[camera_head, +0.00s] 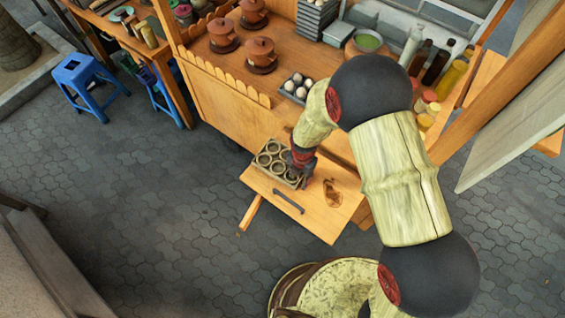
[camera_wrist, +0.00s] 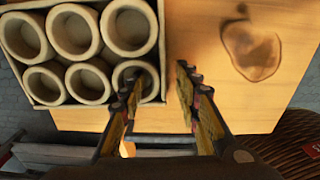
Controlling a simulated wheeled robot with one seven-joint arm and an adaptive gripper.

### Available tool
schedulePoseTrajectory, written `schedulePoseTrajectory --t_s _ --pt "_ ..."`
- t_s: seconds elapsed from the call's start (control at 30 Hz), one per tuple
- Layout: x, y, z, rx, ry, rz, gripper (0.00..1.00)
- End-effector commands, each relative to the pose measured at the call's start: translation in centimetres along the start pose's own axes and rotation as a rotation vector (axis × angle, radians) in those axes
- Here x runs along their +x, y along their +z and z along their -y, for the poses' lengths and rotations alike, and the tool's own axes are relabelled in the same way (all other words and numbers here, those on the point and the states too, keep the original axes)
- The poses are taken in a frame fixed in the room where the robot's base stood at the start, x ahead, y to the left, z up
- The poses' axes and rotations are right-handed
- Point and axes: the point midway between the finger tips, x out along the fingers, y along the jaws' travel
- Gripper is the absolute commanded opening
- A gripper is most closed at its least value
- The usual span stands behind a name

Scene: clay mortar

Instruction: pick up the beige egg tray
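The beige egg tray (camera_head: 264,162) lies on the fold-out wooden shelf (camera_head: 325,215) of the stall. It has two rows of round cups, all empty in the wrist view, where the tray (camera_wrist: 86,58) fills the upper left. My gripper (camera_head: 302,173) is at the tray's right end in the head view. In the wrist view my gripper (camera_wrist: 158,82) is open, with the left finger over the tray's near right cup and the right finger outside its right edge. I cannot tell whether the fingers touch the tray. Part of the tray is hidden behind my gripper in the head view.
A dark tray of white eggs (camera_head: 296,88) sits on the counter above the shelf. Clay pots (camera_head: 260,52) stand to its left, bottles (camera_head: 437,66) to its right. A brown stain (camera_head: 332,193) marks the shelf's clear right side. Blue stools (camera_head: 82,78) stand left.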

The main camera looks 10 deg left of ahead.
Motion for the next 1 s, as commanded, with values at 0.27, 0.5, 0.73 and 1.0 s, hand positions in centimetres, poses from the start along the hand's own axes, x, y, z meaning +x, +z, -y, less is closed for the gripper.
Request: schedulePoseTrajectory --t_s 0.27,0.5,0.73,1.0 --pt "0.05 0.07 -0.06 0.001 0.002 0.001 0.29" --pt "0.04 0.06 -0.05 0.001 0.001 0.001 0.16" --pt "0.04 0.05 -0.04 0.001 0.001 0.001 0.02" --pt "0.03 0.05 -0.05 0.001 0.001 0.001 0.0"
